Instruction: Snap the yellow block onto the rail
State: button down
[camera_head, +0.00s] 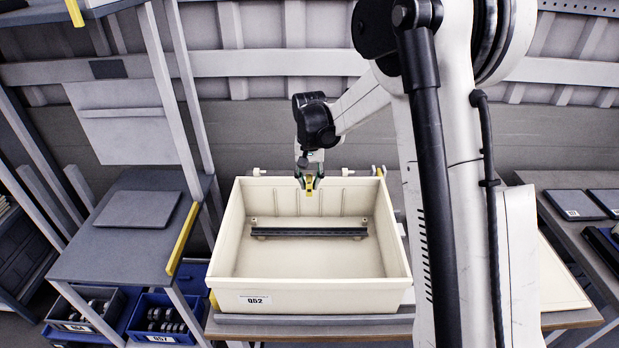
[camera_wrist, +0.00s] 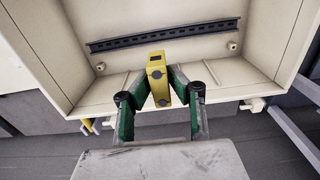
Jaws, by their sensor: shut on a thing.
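My gripper (camera_head: 308,182) is shut on the yellow block (camera_wrist: 158,80). In the wrist view the block stands between the two green fingers, with its far end pointing toward the rail. In the head view the yellow block (camera_head: 309,187) shows small below the fingers, near the back wall of the cream bin. The dark slotted rail (camera_head: 308,232) lies across the inside of the bin. It also shows in the wrist view (camera_wrist: 165,34), beyond the block and apart from it.
The cream bin (camera_head: 311,302), labelled Q52, stands on a table and its walls surround the rail. A grey shelf (camera_head: 120,240) with blue crates (camera_head: 165,318) below is at the left. A side table with dark flat panels (camera_head: 577,204) is at the right.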

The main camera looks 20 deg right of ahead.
jog(key=b, duration=0.6)
send_over(309, 231)
notch_tip(309, 231, down, 15)
jog(key=shift+f, duration=0.1)
jog(key=shift+f+b, duration=0.95)
jog(key=shift+f, duration=0.1)
jog(key=shift+f+b, duration=0.8)
jog(key=shift+b, duration=0.45)
dwell(1.5)
jog(key=c, duration=1.6)
grip_release()
jog(key=shift+o, duration=0.2)
notch_tip(309, 231, up, 12)
jog(key=shift+s+r+p, duration=0.1)
jog(key=shift+r+p, duration=2.65)
jog(key=shift+r, duration=3.35)
